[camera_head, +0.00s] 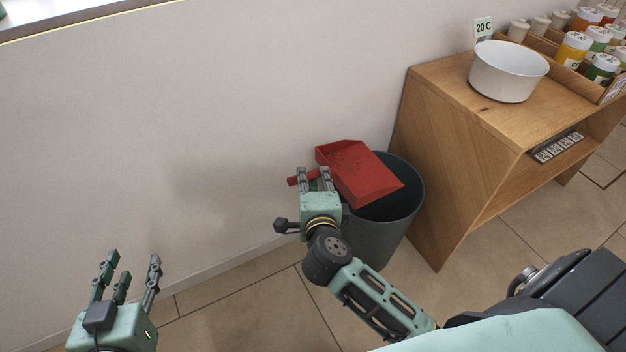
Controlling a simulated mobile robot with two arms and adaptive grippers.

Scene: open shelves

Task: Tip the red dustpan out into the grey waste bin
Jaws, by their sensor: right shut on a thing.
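The red dustpan (362,178) is over the left part of the grey waste bin's mouth, with small dark crumbs on its pan. The grey waste bin (384,238) stands on the floor between the wall and the wooden shelf unit; its contents are hidden. My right gripper (314,178) is shut on the dustpan's red handle at the pan's left side. The pan slopes down towards the lower right in the picture; its exact tilt is hard to tell. My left gripper (130,262) is at the lower left, fingers apart and empty, away from the bin.
A wooden shelf unit (430,160) stands close to the bin's right side. It carries a white bowl (508,72), a price card (483,27) and several lidded jars (572,48). The wall (180,120) is behind the bin. Tiled floor (250,300) is clear between my grippers.

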